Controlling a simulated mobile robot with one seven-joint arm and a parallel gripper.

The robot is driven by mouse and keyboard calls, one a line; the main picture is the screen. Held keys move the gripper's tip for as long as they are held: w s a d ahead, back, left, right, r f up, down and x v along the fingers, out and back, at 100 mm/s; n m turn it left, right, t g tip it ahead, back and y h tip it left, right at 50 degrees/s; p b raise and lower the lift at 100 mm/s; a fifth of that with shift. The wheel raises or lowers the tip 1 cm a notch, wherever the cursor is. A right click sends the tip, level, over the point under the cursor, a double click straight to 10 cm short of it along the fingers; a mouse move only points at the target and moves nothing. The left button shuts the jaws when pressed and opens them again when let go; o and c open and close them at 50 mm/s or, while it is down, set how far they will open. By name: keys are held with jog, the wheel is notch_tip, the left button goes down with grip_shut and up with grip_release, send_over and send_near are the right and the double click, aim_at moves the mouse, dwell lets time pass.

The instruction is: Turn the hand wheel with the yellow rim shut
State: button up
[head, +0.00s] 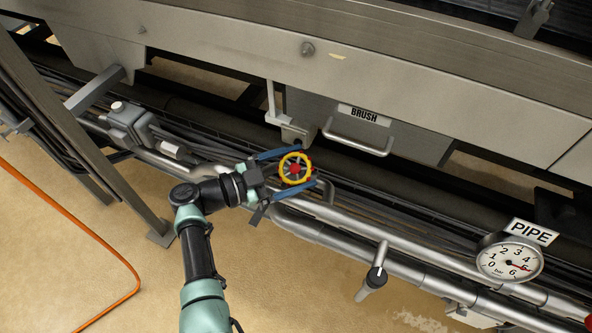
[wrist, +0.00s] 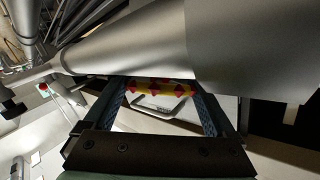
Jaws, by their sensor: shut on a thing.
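The hand wheel with the yellow rim (head: 283,160) has a red hub and sits by the pipes in the middle of the head view. My gripper (head: 300,168) reaches it from the left, with one blue finger above the wheel and one below. The fingers are shut on the wheel across its rim. In the wrist view the wheel's yellow rim with red parts (wrist: 160,87) lies between the fingertips of my gripper (wrist: 162,92). Part of the wheel is hidden there by a large grey pipe.
A lever handle (head: 376,272) sits on the pipes below. A BRUSH drawer (head: 430,140) with a handle is behind. An orange hose (head: 92,222) lies on the floor.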

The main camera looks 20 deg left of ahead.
jog(key=shift+m+g+h+b, duration=0.3)
jog(key=shift+m+g, duration=0.3)
jog(key=o, duration=1.1)
jog(key=shift+c, duration=0.2)
jog(key=shift+s+a, duration=0.1)
jog(key=p+v, duration=0.1)
jog(key=v, duration=1.1)
jog(key=shift+s+a+p, duration=0.2)
jog(key=shift+s+p, duration=0.1)
